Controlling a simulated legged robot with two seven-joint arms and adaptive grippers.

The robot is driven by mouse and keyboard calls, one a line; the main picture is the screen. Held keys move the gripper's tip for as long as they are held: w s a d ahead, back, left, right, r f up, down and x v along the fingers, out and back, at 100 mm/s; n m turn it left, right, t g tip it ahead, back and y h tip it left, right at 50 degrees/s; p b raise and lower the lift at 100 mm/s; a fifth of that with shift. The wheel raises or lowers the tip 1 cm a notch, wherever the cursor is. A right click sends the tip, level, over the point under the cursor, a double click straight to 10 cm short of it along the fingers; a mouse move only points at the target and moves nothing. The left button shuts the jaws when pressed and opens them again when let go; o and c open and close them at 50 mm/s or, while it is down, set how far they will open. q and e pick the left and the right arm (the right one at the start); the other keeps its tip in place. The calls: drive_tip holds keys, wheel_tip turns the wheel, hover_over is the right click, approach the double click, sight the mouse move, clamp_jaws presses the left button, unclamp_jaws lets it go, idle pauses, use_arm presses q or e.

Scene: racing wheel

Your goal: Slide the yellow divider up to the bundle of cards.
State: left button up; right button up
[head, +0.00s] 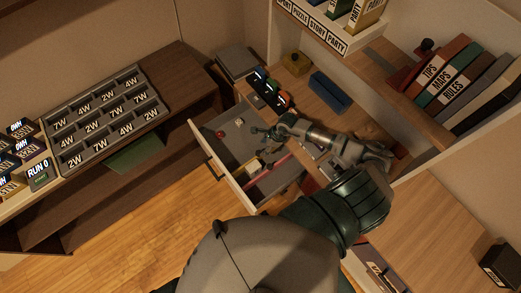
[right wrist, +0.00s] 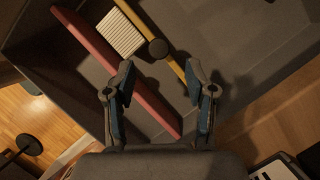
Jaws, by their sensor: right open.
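The yellow divider (right wrist: 176,66) is a thin strip running slantwise across the grey drawer in the right wrist view. A dark round knob (right wrist: 158,48) sits on it. The white bundle of cards (right wrist: 119,34) lies to its left, close beside it, between it and a red divider (right wrist: 150,105). The cards also show in the head view (head: 253,166). My left gripper is out of view.
The open drawer (head: 222,178) has a light front panel. A small red ball (head: 220,134) lies in its far left part. Above are a rack of coloured items (head: 270,92) and a blue box (head: 329,92). A shelf of books (head: 445,73) stands at the right.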

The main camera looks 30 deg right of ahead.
drive_tip(key=v, duration=0.6)
drive_tip(key=shift+d, duration=0.1)
drive_tip(key=shift+s, duration=0.2)
